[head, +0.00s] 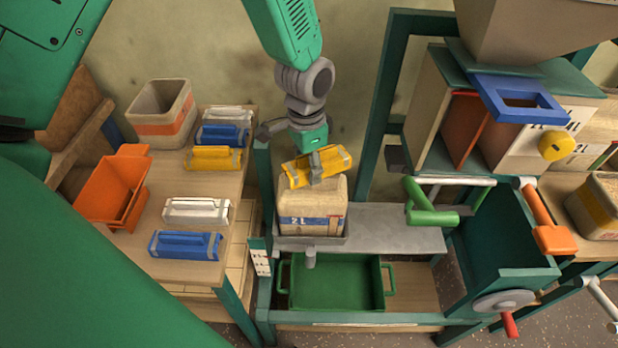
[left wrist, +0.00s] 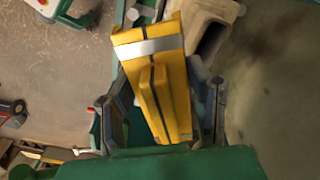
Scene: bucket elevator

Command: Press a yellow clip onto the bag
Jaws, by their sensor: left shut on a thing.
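My left gripper (head: 314,155) is shut on a yellow clip (head: 333,160), which is slightly tilted. The clip is at the top of a beige bag (head: 312,212) with a blue-and-orange band marked "21". I cannot tell whether the clip touches the bag or is just above it. The bag stands upright on a grey metal shelf. In the left wrist view the yellow clip (left wrist: 172,85) lies between the fingers, with a grey band across it. A pale beige object, perhaps the bag, shows beside it. My right gripper is not in view.
A wooden table at left holds white, blue (head: 186,245) and yellow (head: 213,158) clips, an orange bin (head: 110,192) and a beige container (head: 162,113). A green tray (head: 336,282) lies below the bag. A green handle (head: 430,210) and orange lever (head: 545,225) stand at right.

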